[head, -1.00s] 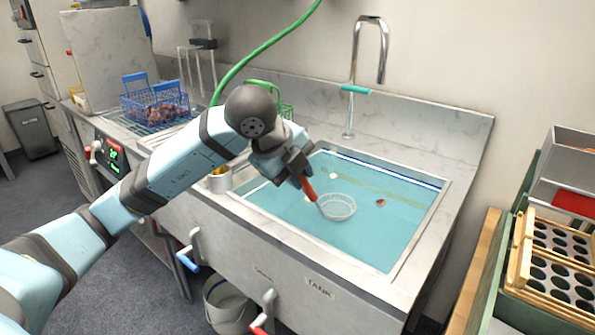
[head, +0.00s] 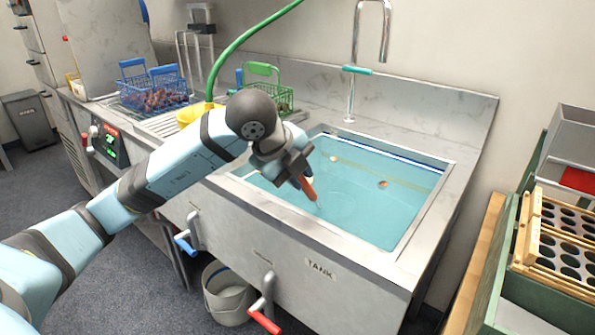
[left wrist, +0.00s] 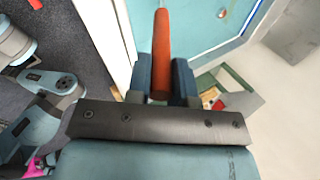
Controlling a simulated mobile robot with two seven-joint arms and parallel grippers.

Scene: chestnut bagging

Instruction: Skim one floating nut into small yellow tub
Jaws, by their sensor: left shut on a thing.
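My left gripper (head: 303,178) is shut on the orange handle of a skimmer (head: 308,190) over the tank (head: 430,215). The handle slants down to the water; its mesh head is not distinct, apparently under the surface. The handle also stands between the fingers in the left wrist view (left wrist: 161,50). A brown nut (head: 383,184) floats right of the skimmer, apart from it. A paler floating piece (head: 333,158) lies farther back. A yellow tub (head: 192,114) stands behind my arm, partly hidden; I cannot tell whether it is the small one. My right gripper is out of view.
A blue basket of nuts (head: 150,93) and a green basket (head: 268,97) stand on the back counter. A tap (head: 354,70) rises behind the tank. Valve handles (head: 264,318) stick out in front, above a bucket (head: 228,298). Wooden trays (head: 562,240) stand right.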

